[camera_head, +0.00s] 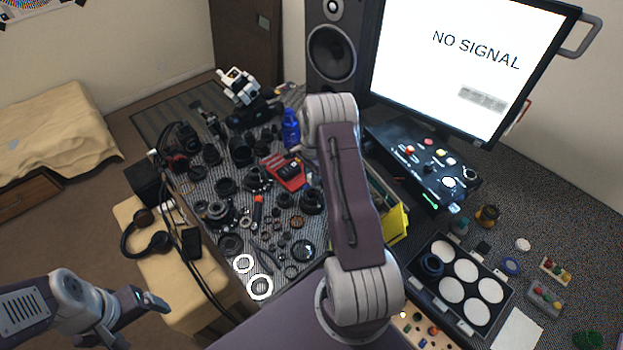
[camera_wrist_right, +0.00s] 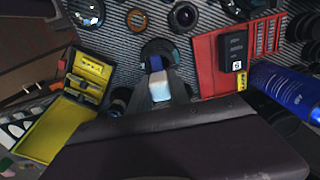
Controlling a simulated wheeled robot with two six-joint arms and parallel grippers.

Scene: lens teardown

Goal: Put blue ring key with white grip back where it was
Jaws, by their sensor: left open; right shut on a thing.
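In the right wrist view, the key's white grip (camera_wrist_right: 159,87) is held between the fingers of my right gripper (camera_wrist_right: 160,98), which is shut on it. Its blue part (camera_wrist_right: 155,63) points away from the gripper, in front of a dark round lens part (camera_wrist_right: 159,48). I cannot tell whether it touches that part. In the head view, the key and right gripper are hidden behind my right arm. My left gripper (camera_head: 148,303) is open and empty at the lower left, away from the parts mat.
The mat (camera_head: 190,179) is crowded with lens parts. A tray with white discs (camera_head: 415,288) sits at the right.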

